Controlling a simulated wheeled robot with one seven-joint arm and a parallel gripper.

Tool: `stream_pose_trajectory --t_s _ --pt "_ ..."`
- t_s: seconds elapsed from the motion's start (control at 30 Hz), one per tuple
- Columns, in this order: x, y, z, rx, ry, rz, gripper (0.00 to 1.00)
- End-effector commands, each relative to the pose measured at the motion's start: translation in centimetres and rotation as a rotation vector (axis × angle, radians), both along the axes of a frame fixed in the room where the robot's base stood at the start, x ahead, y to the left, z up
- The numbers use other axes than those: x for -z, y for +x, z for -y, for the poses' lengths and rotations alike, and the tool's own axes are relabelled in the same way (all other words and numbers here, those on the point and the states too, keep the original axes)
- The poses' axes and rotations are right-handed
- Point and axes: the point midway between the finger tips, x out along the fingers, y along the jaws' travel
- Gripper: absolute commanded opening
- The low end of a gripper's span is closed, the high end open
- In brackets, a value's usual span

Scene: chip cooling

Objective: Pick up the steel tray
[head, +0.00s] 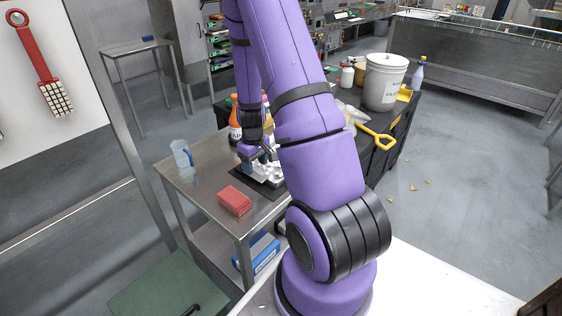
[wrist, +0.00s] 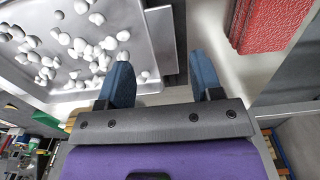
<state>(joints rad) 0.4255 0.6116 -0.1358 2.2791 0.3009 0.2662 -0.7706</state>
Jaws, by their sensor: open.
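The steel tray (wrist: 163,35) fills the upper left of the wrist view, with many white lumps (wrist: 75,45) lying in it. In the head view the tray (head: 270,176) shows only partly on the steel table, behind my arm. My gripper (wrist: 163,68) is open and empty. In the wrist view its left blue finger overlaps the tray's inside and its right finger lies outside, so the tray's side rim shows between them. I cannot tell how far the fingertips are above the rim. In the head view my gripper (head: 260,158) is over the tray.
A red block (head: 234,201) lies at the steel table's (head: 205,180) front; it also shows right of my fingers in the wrist view (wrist: 268,24). Orange-red bottles (head: 236,122) stand behind the gripper. A clear jug (head: 181,153) stands at the table's left edge. A white bucket (head: 384,80) stands on a black cart.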

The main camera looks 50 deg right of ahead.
Motion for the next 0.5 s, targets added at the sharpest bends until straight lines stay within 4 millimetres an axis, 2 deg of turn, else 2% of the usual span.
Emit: stream_pose_trajectory --t_s 0.3,0.5 --pt "3.9 0.3 -0.4 0.002 0.002 -0.003 0.6" --pt "5.0 0.3 -0.4 0.0 0.001 -0.001 0.6"
